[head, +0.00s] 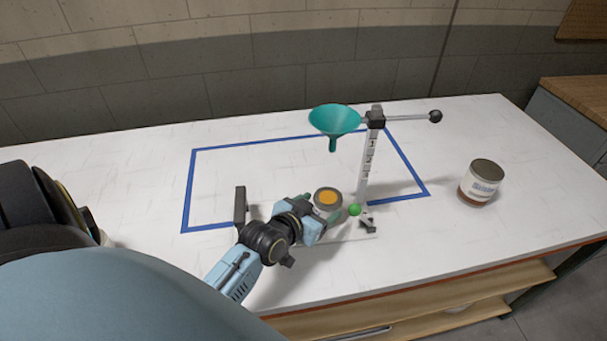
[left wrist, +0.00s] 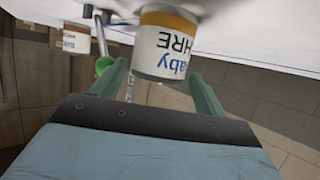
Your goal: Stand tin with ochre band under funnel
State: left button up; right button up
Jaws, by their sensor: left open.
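The tin with the ochre band (head: 328,196) is upright near the stand, with a grey rim and an orange disc on its lid. In the left wrist view, which looks inverted, its white label and ochre band (left wrist: 168,50) show between my fingers. My left gripper (head: 322,212) is open around the tin's near side, with a gap beside at least one finger. The teal funnel (head: 335,120) hangs from the stand (head: 366,170), its spout above and behind the tin. I cannot tell whether the tin is directly below the spout. My right gripper is not in view.
A second tin (head: 481,183) with a dark red band stands on the right of the white table (head: 270,170). A green knob (head: 354,210) is at the stand's foot, close to my left gripper. A blue outline (head: 188,190) marks the table. Free room lies left of the stand.

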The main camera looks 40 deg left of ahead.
pick_arm(q)
jog(key=v, duration=0.7)
jog(key=shift+s+r, duration=0.2)
jog(key=shift+s, duration=0.1)
